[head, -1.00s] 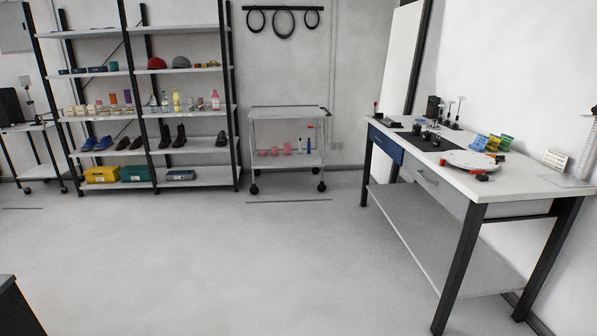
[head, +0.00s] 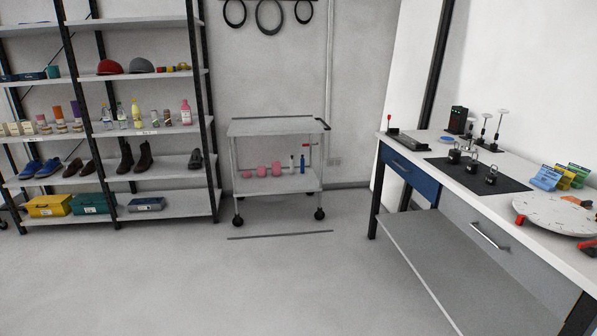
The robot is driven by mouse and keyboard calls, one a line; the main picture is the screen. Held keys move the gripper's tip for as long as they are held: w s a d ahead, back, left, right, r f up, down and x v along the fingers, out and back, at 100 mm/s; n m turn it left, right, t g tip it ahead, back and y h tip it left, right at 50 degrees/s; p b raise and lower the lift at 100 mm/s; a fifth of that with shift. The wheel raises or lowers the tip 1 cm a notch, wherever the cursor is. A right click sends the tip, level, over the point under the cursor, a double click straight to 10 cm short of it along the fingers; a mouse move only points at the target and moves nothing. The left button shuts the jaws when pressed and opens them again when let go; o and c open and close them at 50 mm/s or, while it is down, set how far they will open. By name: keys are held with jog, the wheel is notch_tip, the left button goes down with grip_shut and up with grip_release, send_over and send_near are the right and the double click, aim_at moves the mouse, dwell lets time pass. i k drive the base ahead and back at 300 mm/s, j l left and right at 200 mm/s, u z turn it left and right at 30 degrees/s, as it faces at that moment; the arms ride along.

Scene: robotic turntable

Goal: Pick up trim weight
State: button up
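Several small dark weights with loop handles stand on a black mat (head: 502,182) on the workbench at the right. One dark weight (head: 491,176) stands toward the front of the mat, and another (head: 454,156) stands farther back. I cannot tell which of them is the trim weight. A round white turntable (head: 548,213) lies on the bench nearer to me, with red and orange pieces at its rim. My gripper is not in view.
The workbench (head: 465,207) has a blue drawer, a grey drawer and a lower shelf. A wheeled cart (head: 275,127) stands by the back wall. Shelving (head: 150,197) with shoes, bottles and boxes fills the left.

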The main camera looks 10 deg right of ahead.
aim_at(472, 165)
jog(key=i+z, duration=0.1)
jog(key=i, duration=0.85)
jog(key=i+j+z, duration=0.1)
jog(key=i, duration=0.8)
jog(key=j, duration=0.1)
